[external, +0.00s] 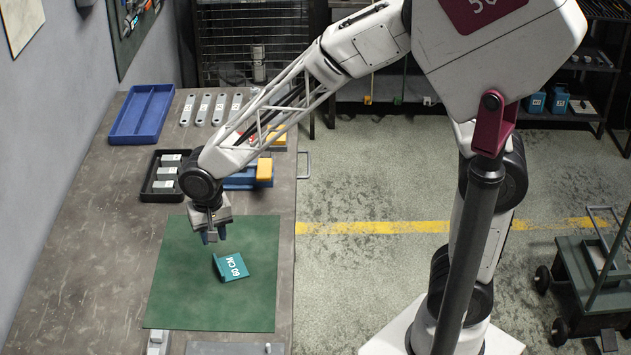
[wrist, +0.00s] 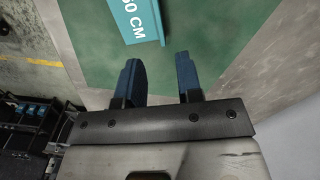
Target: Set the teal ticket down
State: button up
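The teal ticket (external: 233,268), marked "60 CM" in white, rests on the green mat (external: 180,295), turned at an angle, with a narrow folded side at its left. In the wrist view the ticket (wrist: 136,18) is cut off by the top edge, ahead of the fingers. My gripper (external: 213,238) hangs over the mat, just behind and left of the ticket, apart from it. In the wrist view its two blue fingers (wrist: 160,76) are spread with nothing between them.
A blue tray (external: 142,114), a black tray of grey parts (external: 166,176) and several grey brackets (external: 203,110) lie farther back on the bench. A blue and yellow object (external: 248,178) sits beside my arm. A grey plate (external: 232,349) lies at the front. The mat around the ticket is clear.

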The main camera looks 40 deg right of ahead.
jog(key=shift+r, duration=1.5)
jog(key=s+d+r+n+t, duration=0.1)
jog(key=s+d+r, duration=0.3)
jog(key=d, duration=0.5)
jog(key=s+d+r+n, duration=0.1)
jog(key=s+d+r, duration=0.1)
jog(key=d+r, duration=0.6)
jog(key=s+d+r+n+t, duration=0.1)
jog(key=s+d+n, duration=0.1)
jog(key=s+d, duration=1.1)
jog(key=shift+s+d+t, duration=0.3)
jog(key=shift+d, duration=0.85)
jog(key=shift+r, duration=0.1)
